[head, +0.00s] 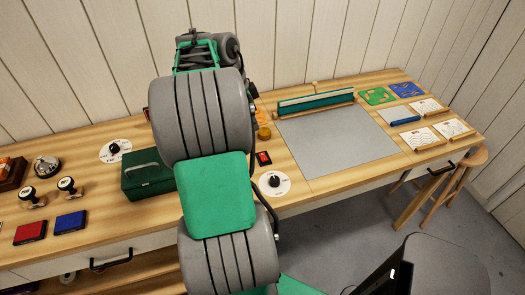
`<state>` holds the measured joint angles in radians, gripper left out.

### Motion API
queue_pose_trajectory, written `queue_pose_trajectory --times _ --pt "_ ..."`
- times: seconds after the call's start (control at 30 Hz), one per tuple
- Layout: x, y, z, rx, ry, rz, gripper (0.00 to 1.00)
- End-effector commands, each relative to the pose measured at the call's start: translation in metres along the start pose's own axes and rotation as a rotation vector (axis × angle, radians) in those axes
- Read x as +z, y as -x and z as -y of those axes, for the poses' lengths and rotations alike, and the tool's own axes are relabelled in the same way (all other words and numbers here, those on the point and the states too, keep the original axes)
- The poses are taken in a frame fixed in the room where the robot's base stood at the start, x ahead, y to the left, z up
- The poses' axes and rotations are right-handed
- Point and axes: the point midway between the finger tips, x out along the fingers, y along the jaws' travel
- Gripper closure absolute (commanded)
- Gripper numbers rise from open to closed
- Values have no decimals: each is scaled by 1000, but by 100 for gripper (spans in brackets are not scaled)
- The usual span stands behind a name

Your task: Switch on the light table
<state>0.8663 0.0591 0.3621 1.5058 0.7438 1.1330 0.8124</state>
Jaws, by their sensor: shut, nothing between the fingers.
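The light table appears as a flat grey panel (335,145) set in the wooden worktop, right of the middle in the head view. Its surface looks dull grey, with no visible glow. By its left edge lies a small red switch in a dark frame (263,158). Just in front of that is a round white plate with a black knob (273,184). Which of these controls belongs to the panel cannot be told. My arm rises through the middle of the view, left of both controls. My gripper's fingers cannot be made out; the arm hides what lies behind it.
A long green-and-wood bar (315,101) lies along the panel's back edge. Boards and cards stand at right, with a blue roller (405,121). Left are a green box (147,178), another dial (113,150), stamps and ink pads. A stool (460,180) stands right.

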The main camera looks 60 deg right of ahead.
Motion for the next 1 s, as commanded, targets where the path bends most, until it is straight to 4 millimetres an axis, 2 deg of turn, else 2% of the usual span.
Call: queue_pose_trajectory --times 0.13,0.23,0.7,0.83,1.0 --pt "0 -3 0 -1 2 -1 100" --pt "0 -13 0 1 4 -1 100" --pt "3 -108 -1 1 7 1 100" --pt "8 -127 -2 -1 7 0 100" --pt "12 -137 -3 -3 6 0 100"
